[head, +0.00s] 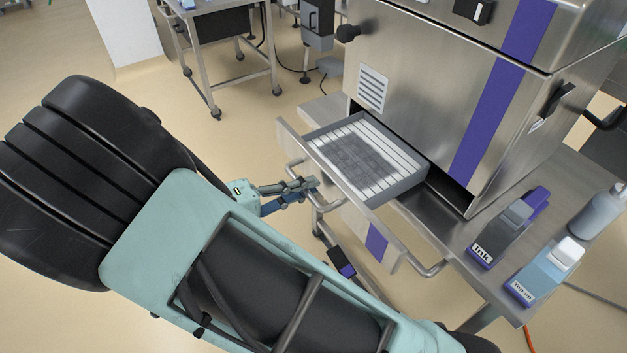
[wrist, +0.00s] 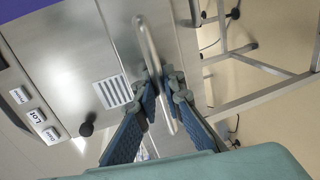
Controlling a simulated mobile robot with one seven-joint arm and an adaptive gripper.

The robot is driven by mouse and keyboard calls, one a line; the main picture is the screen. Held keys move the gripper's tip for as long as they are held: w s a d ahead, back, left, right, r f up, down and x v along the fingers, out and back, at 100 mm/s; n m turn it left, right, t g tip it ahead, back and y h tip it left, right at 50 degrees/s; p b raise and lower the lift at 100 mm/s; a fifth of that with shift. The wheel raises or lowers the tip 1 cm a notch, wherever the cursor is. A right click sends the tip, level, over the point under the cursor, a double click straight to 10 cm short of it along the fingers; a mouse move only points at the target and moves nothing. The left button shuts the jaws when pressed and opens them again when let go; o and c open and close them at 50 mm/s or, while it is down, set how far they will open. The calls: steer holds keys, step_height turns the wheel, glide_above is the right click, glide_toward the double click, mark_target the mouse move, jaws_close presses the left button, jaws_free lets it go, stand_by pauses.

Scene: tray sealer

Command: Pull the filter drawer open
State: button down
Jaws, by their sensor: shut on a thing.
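The filter drawer (head: 292,137) stands pulled out from the front of the steel machine in the head view. A grey filter panel with white slats (head: 362,158) lies inside it. The drawer's bar handle (head: 432,270) runs along its front; in the wrist view the handle (wrist: 146,42) passes between my fingers. The wrist view shows both blue fingers of my gripper (wrist: 163,86) closing on the bar from either side.
The steel machine (head: 430,90) with a purple stripe stands behind the drawer. An ink bottle (head: 503,232), a top-up bottle (head: 545,272) and a grey bottle (head: 597,212) stand on the bench to the right. A steel table (head: 232,60) is at the back. Floor left of the drawer is clear.

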steer(key=c, duration=2)
jaws_free()
steer(key=v, duration=1.2)
steer(key=shift+w, duration=0.15)
